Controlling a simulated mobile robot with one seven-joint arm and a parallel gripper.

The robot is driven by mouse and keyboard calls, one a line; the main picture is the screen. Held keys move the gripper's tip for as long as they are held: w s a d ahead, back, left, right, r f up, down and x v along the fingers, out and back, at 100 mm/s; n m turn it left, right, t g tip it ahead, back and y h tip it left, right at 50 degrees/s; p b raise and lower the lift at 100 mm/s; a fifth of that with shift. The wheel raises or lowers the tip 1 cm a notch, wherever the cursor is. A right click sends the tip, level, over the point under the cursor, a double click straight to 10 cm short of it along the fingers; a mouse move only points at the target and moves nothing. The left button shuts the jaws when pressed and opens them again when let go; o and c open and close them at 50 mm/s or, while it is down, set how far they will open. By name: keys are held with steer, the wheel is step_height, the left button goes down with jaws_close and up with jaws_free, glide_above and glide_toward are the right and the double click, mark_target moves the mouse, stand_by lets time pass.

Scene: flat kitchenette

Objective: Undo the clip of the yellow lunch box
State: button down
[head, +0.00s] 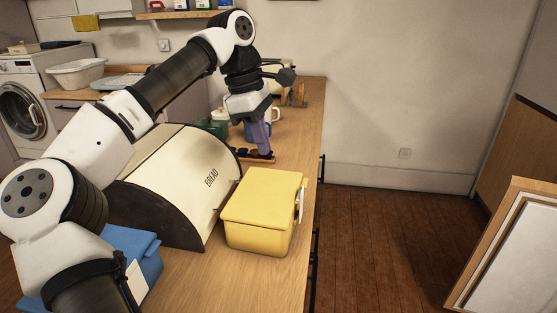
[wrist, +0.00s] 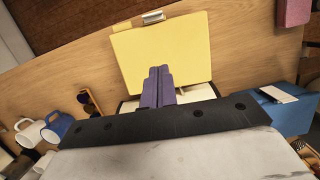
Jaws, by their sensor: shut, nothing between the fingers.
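The yellow lunch box (head: 258,212) stands on the wooden counter near its right edge, with its lid down. Its pale clip (head: 299,203) is on the side facing the counter edge; I cannot tell whether it is fastened. In the wrist view the yellow lid (wrist: 165,50) fills the upper middle, and the grey clip (wrist: 153,16) shows at its far edge. My gripper (head: 263,150) has purple fingers pointing down, beyond the box in the head view and apart from it. In the wrist view the fingers (wrist: 158,85) are together and empty, with the lid behind them.
The cream bread bin (head: 190,180) stands close left of the lunch box. A blue box (head: 146,251) is nearer on the left. A wooden tray with sunglasses (wrist: 90,103), a white mug (wrist: 27,131) and a blue mug (wrist: 56,127) stand farther along. Open floor lies right of the counter.

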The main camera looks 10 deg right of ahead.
mark_target(299, 195)
steer(key=x, duration=0.8)
steer(key=shift+f+p, duration=0.2)
steer(key=shift+p, duration=0.2)
steer(key=d, duration=0.1)
steer(key=s+d, duration=0.1)
steer(key=d+p, duration=0.1)
steer(key=shift+s+f, duration=0.25)
steer(key=shift+s, duration=0.05)
steer(key=shift+s+d+f, duration=0.1)
steer(key=shift+s+d, duration=0.05)
steer(key=shift+d, duration=0.25)
steer(key=shift+s+d, duration=0.2)
steer(key=shift+d, duration=0.15)
steer(key=s+d+f+b, duration=0.2)
steer(key=s+d+b, duration=0.1)
steer(key=d, duration=0.4)
steer(key=shift+s+d+f, duration=0.15)
steer(key=shift+s+d, duration=0.05)
steer(key=shift+s, duration=0.15)
